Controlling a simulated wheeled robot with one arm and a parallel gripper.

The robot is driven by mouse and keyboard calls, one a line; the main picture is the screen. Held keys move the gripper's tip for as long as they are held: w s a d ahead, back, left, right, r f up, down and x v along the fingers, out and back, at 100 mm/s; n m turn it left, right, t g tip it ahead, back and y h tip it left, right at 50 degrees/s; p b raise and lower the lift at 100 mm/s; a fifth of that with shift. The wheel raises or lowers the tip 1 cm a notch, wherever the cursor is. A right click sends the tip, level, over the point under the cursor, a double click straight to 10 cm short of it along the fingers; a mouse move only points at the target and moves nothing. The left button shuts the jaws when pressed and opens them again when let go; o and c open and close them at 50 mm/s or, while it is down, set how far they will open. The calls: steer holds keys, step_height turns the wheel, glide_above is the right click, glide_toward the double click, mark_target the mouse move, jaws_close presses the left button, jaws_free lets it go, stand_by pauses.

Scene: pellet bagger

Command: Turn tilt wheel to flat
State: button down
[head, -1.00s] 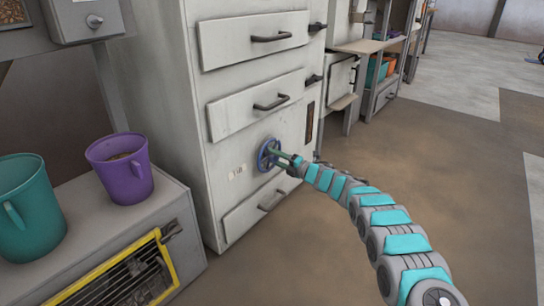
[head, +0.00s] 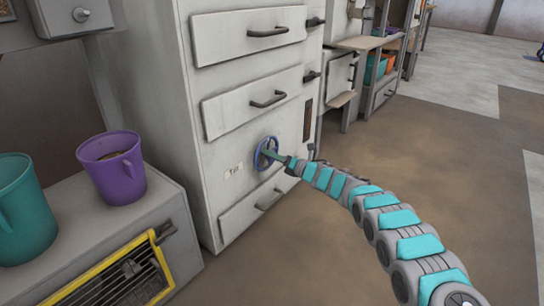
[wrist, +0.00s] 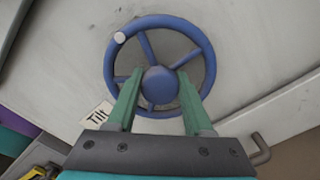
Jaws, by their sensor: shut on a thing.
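The blue tilt wheel (wrist: 160,86) is mounted on the front of a pale grey cabinet. The wheel also shows in the head view (head: 259,157), low on the cabinet between two drawer fronts. A "Tilt" label (wrist: 97,115) is beside it at the lower left. My gripper (wrist: 159,76) faces the wheel, its green fingers reaching over the lower rim on either side of the hub. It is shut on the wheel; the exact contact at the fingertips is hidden.
The cabinet has drawers with dark handles (head: 268,99) above and below the wheel. A purple mug (head: 118,175) and a teal mug (head: 25,215) stand on a grey unit at left. Shelves (head: 370,44) stand behind. The brown floor (head: 440,150) at right is open.

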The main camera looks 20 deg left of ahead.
stand_by(0.3)
steer(key=shift+c, duration=1.6)
jaws_free()
steer(key=shift+a, duration=0.15)
steer(key=v, duration=0.8)
steer(key=shift+p, duration=0.35)
